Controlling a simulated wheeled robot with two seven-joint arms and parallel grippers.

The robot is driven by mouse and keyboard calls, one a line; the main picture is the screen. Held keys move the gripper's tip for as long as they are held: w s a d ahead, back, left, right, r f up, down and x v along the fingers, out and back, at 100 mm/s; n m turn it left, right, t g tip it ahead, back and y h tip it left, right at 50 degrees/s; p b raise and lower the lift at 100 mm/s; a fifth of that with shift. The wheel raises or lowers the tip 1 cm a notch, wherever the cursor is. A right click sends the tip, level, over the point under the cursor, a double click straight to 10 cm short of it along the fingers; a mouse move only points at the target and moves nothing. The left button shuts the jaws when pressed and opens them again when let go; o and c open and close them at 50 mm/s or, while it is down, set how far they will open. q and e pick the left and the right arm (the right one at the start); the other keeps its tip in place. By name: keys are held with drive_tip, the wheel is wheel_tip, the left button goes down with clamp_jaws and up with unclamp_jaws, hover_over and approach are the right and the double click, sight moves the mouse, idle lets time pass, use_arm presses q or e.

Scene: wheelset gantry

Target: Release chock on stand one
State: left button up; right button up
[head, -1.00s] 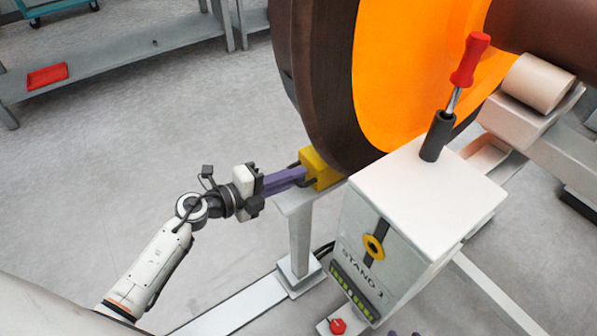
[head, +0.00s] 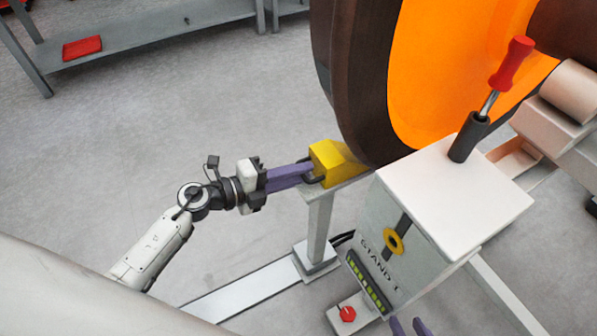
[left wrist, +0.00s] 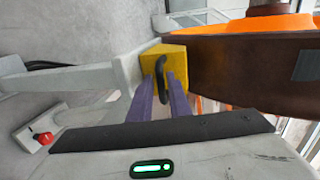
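The yellow chock (head: 338,162) sits on top of the stand's grey post beside the dark wheel rim, and also shows in the left wrist view (left wrist: 172,60). It has a black loop handle (left wrist: 161,78). My left gripper (head: 308,172) has its purple fingers on either side of this handle and appears shut on it. The white box marked STAND 1 (head: 450,200) stands to the right of the chock. My right gripper (head: 409,328) shows only two purple fingertips, apart, at the bottom edge; nothing is visible between them.
The large wheel (head: 370,90) with an orange face rises behind the chock. A red-handled lever (head: 512,62) stands in a black socket on the box. A red button (head: 347,314) sits low in front. Floor to the left is clear, up to a grey bench (head: 150,32).

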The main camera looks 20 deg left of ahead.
use_arm(q)
drive_tip(key=v, duration=1)
drive_tip(key=shift+s+p, duration=0.15)
drive_tip(key=shift+p, duration=0.3)
drive_tip(key=shift+a, duration=0.1)
